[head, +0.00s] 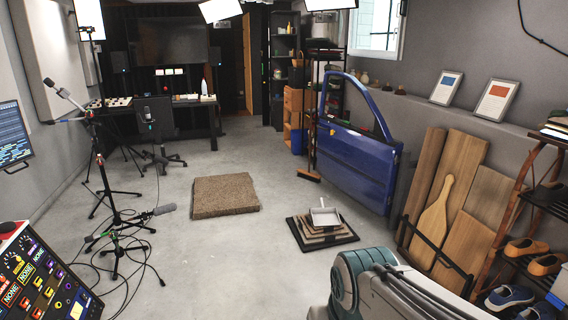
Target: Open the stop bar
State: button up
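A blue car door (356,155) stands upright to the right of the middle, with an open window frame on its upper part. No part is clearly recognisable as a stop bar on the door at this size. A thin dark bar (436,251) slants across the front of several wooden boards (447,175) leaning on the right wall. I cannot tell whether this is the stop bar. My gripper is not in view.
A brown mat (224,195) and a stack of flat boards with a dustpan (325,216) lie on the floor. A microphone stand (108,185) with cables is at left. A shoe rack (519,215) stands at right. Floor between mat and microphone stand is mostly clear.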

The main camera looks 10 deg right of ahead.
aim_at(467, 277)
jog(key=z, duration=0.2)
jog(key=i, duration=1.55)
jog(key=z, duration=0.85)
jog(key=i, duration=2.1)
jog(key=z, duration=0.65)
